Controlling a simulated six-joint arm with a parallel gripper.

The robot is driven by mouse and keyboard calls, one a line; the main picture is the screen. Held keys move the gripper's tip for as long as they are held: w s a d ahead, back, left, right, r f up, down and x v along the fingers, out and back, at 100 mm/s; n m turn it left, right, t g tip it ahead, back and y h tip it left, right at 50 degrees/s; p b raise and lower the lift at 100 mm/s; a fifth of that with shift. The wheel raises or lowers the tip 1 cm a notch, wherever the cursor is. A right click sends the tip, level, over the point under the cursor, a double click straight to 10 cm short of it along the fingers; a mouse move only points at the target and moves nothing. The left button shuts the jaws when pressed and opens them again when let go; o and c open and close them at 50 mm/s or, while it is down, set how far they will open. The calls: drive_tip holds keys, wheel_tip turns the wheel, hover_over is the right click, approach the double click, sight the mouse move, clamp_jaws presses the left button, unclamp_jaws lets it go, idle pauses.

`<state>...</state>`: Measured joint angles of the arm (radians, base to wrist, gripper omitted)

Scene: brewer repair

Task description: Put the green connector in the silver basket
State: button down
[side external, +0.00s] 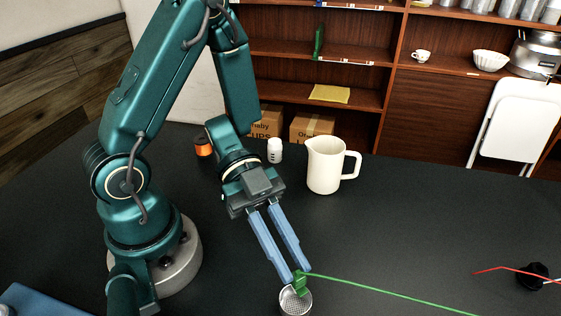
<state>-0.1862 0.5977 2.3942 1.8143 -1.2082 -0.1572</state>
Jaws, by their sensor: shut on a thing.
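The green connector (300,284) is held between the blue fingertips of my gripper (294,276). A green wire runs from it to the right across the table. The silver basket (293,302) is a small round cup with a perforated inside, standing on the table at the bottom middle. The connector is at the basket's upper right rim, and its lower part overlaps the basket's opening in the picture. I cannot tell whether it touches the basket or is held above it. My gripper points down and to the right and is shut on the connector.
A white pitcher (325,166) stands behind my gripper, with a small white bottle (275,150) and an orange jar (203,146) near it. A black round part (532,276) with a red wire lies at the right. The dark table between is mostly clear.

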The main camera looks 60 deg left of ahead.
sight(286, 293)
drive_tip(key=shift+f, duration=2)
drive_tip(key=c, duration=0.8)
unclamp_jaws()
drive_tip(key=shift+o, duration=0.2)
drive_tip(key=shift+r, duration=0.1)
wheel_tip(286, 293, up, 7)
